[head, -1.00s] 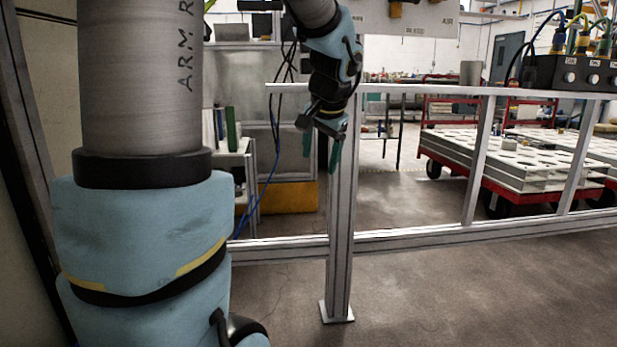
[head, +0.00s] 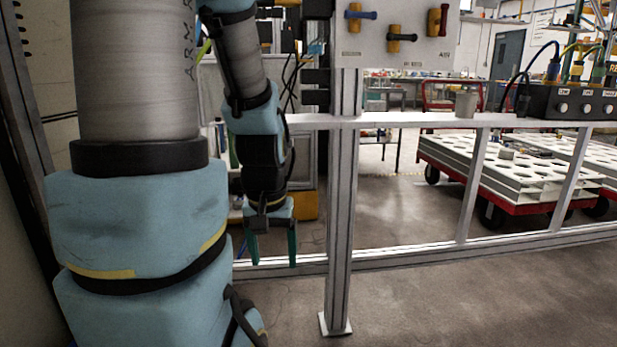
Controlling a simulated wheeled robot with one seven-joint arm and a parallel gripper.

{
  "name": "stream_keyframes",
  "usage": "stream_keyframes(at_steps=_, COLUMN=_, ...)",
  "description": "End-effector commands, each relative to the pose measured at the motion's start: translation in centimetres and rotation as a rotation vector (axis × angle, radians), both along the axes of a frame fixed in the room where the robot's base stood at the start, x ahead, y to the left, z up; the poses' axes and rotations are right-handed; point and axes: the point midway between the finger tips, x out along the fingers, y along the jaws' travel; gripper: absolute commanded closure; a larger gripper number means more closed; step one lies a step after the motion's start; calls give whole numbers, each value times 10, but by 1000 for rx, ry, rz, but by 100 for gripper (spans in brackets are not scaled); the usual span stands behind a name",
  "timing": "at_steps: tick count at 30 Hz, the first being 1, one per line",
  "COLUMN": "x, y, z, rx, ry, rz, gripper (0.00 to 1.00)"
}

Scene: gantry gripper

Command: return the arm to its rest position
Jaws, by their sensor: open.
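My gripper (head: 272,250) hangs in the left-centre of the head view with its two dark green fingers pointing down. The fingers are apart and nothing is between them. It is left of the upright metal post (head: 342,220) and looks clear of it. My arm's upper links fill the left side of the view and hide what lies behind them.
A metal rail frame (head: 430,119) runs right from the post. A grey cup (head: 466,104) and a black connector box (head: 570,104) stand on it. A panel (head: 385,45) with several handles is above. A red cart (head: 450,180) stands behind. The floor in front is clear.

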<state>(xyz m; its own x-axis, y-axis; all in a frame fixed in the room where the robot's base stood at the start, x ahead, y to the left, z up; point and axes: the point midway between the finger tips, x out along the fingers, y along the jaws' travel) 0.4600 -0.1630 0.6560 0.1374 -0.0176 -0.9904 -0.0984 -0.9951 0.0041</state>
Motion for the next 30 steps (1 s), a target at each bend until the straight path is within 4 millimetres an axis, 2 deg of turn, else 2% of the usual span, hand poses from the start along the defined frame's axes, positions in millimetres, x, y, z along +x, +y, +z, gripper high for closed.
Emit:
stream_keyframes(at_steps=1, x=0, y=0, z=28, rx=0, ry=0, rz=0, gripper=24)
stream_keyframes(at_steps=3, x=0, y=0, z=47, rx=0, ry=0, rz=-1, gripper=24)
stream_keyframes(at_steps=24, x=0, y=0, z=229, rx=0, ry=0, rz=-1, gripper=24)
stream_keyframes(at_steps=30, x=0, y=0, z=268, rx=0, ry=0, rz=-1, gripper=24)
